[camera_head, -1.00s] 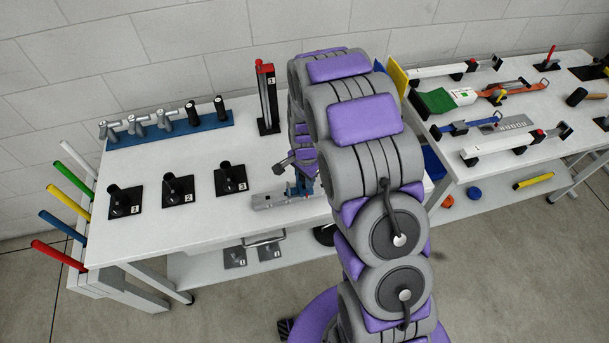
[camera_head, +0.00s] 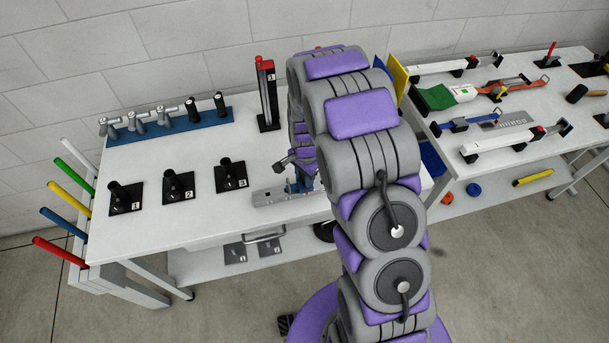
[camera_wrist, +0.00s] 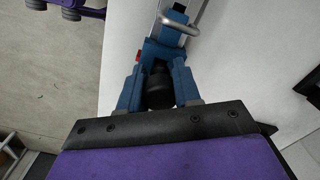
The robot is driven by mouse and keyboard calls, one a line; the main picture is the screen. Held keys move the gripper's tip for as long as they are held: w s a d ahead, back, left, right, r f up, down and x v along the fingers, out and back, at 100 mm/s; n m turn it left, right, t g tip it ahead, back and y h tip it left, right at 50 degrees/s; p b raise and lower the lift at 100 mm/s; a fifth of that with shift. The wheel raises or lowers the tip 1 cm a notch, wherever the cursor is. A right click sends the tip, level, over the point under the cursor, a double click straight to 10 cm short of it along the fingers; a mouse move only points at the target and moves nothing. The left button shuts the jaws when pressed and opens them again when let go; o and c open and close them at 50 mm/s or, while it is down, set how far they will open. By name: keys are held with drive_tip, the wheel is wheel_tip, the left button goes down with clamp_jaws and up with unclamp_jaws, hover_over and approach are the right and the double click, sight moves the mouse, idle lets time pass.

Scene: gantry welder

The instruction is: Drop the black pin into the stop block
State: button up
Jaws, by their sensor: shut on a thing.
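My gripper (camera_wrist: 158,92) is shut on the black pin (camera_wrist: 158,86); its dark rounded head shows between the blue fingers in the wrist view. Just beyond the fingertips is a blue block-like part (camera_wrist: 160,50) with a silver rod across it, which looks like the stop block; whether the pin touches it or sits in it I cannot tell. In the head view my gripper (camera_head: 302,185) is low over a grey metal bar (camera_head: 270,197) near the table's front edge. The pin is hidden there by my arm and fingers.
Three numbered black holders (camera_head: 178,186) stand left of my gripper on the white table (camera_head: 190,225). A blue rack (camera_head: 172,134) with several handles is behind them. A tall black and grey post (camera_head: 267,95) stands close behind my gripper. A second table (camera_head: 480,180) holds more fixtures.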

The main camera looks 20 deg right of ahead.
drive_tip(key=shift+f, duration=0.1)
drive_tip(key=shift+f, duration=0.2)
drive_tip(key=shift+r+p, duration=0.3)
drive_tip(key=shift+p, duration=0.05)
idle(1.0)
drive_tip(key=shift+f, duration=0.3)
drive_tip(key=shift+r, duration=0.3)
idle(0.3)
drive_tip(key=shift+f, duration=0.3)
drive_tip(key=shift+r+p, duration=0.3)
drive_tip(key=shift+p, duration=0.05)
idle(0.3)
